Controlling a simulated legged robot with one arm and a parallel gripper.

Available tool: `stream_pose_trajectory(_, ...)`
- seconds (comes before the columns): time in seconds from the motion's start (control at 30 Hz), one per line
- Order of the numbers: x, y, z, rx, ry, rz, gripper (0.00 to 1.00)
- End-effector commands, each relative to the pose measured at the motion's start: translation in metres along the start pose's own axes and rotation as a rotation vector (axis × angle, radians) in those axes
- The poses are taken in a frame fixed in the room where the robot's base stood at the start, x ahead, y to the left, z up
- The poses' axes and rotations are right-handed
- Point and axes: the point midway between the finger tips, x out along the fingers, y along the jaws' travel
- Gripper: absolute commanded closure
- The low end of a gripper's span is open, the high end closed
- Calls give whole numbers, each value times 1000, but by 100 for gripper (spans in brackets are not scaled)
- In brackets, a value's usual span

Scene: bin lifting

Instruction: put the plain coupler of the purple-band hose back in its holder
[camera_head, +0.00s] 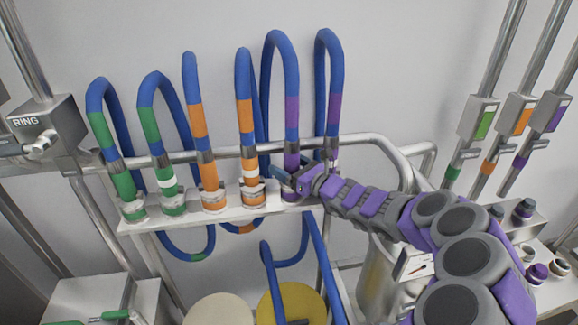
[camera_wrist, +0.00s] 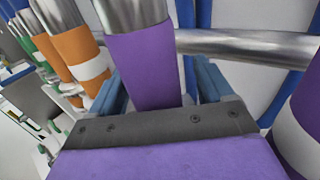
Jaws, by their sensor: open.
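The plain purple coupler (camera_head: 290,193) hangs below a blue hose with a purple band (camera_head: 292,115), at the right part of the rack shelf. My gripper (camera_head: 285,178) is open, with its fingers on either side of this coupler. In the wrist view the plain purple coupler (camera_wrist: 140,70) stands between the blue fingers of my gripper (camera_wrist: 160,85), closer to the left one. My gripper partly hides its lower end, so I cannot tell whether it sits in its holder. The other purple coupler, with a white ring (camera_wrist: 298,135), is to the right.
The shelf (camera_head: 185,216) also carries orange couplers (camera_head: 211,198) and green couplers (camera_head: 128,206). An orange coupler with a white ring (camera_wrist: 90,66) is close on the left. A metal rail (camera_wrist: 250,45) runs behind the hoses. A yellow round lid (camera_head: 285,303) is below.

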Motion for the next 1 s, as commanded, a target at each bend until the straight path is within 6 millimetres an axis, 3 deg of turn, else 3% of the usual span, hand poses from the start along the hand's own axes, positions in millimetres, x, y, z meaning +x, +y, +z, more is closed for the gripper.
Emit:
stream_pose_trajectory(0.27,-9,-1,0,1,0,-2,19)
stream_pose_trajectory(0.7,-80,-3,-1,3,-2,-2,19)
stream_pose_trajectory(1.0,-113,-4,-1,0,-1,-2,19)
